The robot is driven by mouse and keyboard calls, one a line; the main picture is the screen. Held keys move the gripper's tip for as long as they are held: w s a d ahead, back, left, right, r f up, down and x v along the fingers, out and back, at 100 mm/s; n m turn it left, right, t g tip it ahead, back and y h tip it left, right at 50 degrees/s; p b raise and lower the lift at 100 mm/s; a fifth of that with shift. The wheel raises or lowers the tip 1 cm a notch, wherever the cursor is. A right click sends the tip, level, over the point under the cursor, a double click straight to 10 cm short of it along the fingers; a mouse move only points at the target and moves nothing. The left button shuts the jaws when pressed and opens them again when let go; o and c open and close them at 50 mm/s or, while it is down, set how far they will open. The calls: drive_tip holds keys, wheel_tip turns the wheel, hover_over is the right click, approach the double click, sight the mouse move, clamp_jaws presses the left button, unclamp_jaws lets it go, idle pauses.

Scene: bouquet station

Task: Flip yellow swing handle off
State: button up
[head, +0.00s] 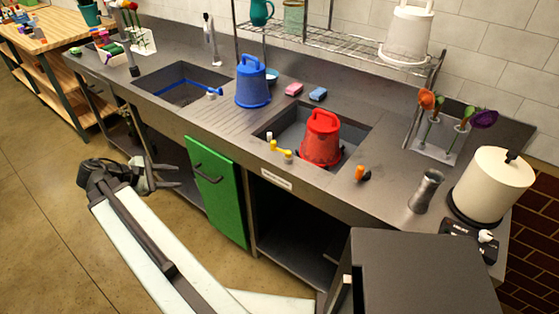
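The yellow swing handle (281,150) is small and sits at the front left edge of the right sink (287,125). My gripper (176,176) is in front of the counter at the left, below the counter top and left of the green cabinet door. Its fingers are spread with nothing between them. It is well apart from the yellow handle.
A red bucket (321,139) stands in the right sink beside the yellow handle. A blue bucket (252,82) stands between the sinks. A blue handle (212,93) is at the left sink. The green door (215,190) stands open. An orange-tipped object (362,173) lies to the right.

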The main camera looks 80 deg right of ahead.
drive_tip(key=s+d+r+g+b, duration=0.1)
drive_tip(key=s+d, duration=0.4)
drive_tip(key=s, duration=0.6)
drive_tip(key=s+d+r+n+g+b, duration=0.1)
drive_tip(key=s+d+g, duration=0.4)
drive_tip(key=s, duration=0.6)
drive_tip(key=s+d+r+n+g+b, duration=0.1)
drive_tip(key=s+d+r+g+b, duration=0.2)
drive_tip(key=s+d, duration=0.3)
drive_tip(key=shift+s+d+g+b, duration=0.15)
drive_tip(key=shift+s+b, duration=0.25)
drive_tip(key=shift+s, duration=1)
drive_tip(key=shift+s+d+g+b, duration=0.1)
drive_tip(key=shift+s+g+b, duration=0.2)
drive_tip(key=shift+s, duration=1.05)
drive_tip(key=shift+y, duration=0.3)
clamp_jaws()
